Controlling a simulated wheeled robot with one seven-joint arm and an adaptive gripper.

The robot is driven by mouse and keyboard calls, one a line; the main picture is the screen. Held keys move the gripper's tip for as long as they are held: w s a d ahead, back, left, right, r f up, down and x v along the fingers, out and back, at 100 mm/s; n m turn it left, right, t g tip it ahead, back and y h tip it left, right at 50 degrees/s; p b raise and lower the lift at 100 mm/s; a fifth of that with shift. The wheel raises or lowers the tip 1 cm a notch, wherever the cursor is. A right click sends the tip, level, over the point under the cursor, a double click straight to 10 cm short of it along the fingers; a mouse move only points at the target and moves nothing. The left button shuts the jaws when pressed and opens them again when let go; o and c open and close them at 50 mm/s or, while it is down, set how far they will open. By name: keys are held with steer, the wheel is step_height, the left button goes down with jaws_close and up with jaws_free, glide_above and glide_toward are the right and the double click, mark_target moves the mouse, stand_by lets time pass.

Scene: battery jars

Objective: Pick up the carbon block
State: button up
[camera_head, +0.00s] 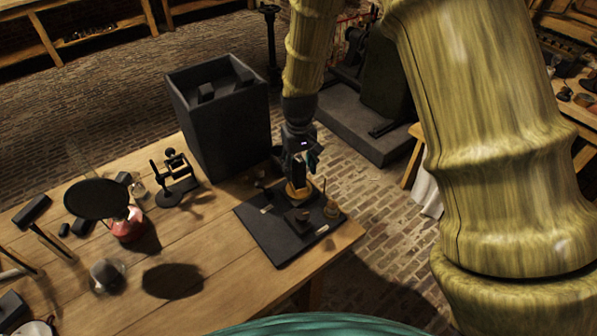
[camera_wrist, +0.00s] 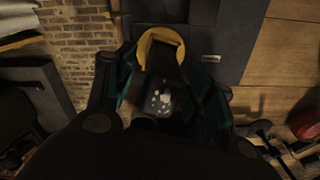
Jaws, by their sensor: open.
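My gripper (camera_head: 303,163) points down over the far end of the black mat on the wooden table. Its fingers are open, and they show in the wrist view (camera_wrist: 160,95) on both sides of a dark block (camera_wrist: 158,100) with pale specks on top, which looks like the carbon block. In the head view this upright dark block (camera_head: 298,177) stands just below the fingers, by a yellow ring-shaped piece (camera_head: 297,192). The ring (camera_wrist: 147,42) also shows in the wrist view. Whether the fingers touch the block is too dark to tell.
The black mat (camera_head: 262,238) also holds another dark block (camera_head: 299,222) and a small brass vessel (camera_head: 333,208). A tall dark box (camera_head: 225,135) stands left of my gripper.

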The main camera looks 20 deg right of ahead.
steer(key=shift+f, duration=0.95)
jaws_close()
steer(key=shift+r, duration=0.15)
